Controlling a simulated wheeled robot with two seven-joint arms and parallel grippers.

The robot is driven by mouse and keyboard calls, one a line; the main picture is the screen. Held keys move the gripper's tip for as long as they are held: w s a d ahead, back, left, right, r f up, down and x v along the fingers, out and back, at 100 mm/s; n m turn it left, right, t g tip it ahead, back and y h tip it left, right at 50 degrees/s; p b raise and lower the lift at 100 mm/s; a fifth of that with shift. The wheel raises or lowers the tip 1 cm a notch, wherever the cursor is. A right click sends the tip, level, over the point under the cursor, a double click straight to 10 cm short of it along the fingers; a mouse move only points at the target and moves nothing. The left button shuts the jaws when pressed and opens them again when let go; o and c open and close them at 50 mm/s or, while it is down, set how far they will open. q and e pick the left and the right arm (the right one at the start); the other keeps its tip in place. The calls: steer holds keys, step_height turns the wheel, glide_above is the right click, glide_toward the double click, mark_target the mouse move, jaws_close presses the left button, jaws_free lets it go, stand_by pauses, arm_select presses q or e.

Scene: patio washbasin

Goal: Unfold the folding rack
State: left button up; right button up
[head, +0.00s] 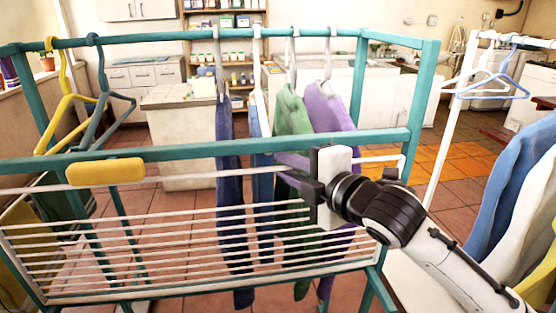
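The folding rack is a panel of white slats (150,249) in the lower part of the head view, across the front of a teal frame (220,148). A white rod (205,181) runs above the slats and carries a yellow handle (105,171) at the left. My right gripper (290,175) is at the right part of this rod, just below the teal bar. Its dark fingers point left and overlap the rod and hanging clothes. I cannot tell whether they touch or hold the rod. My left gripper is out of view.
Blue, green (292,118) and purple (330,108) clothes hang behind the panel. Yellow and dark hangers (102,85) hang at the left. Tiled floor shows behind, with cabinets and shelves beyond.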

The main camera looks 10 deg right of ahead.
steer(key=x, duration=0.3)
steer(key=shift+w+a, duration=0.1)
jaws_close()
stand_by(1.4)
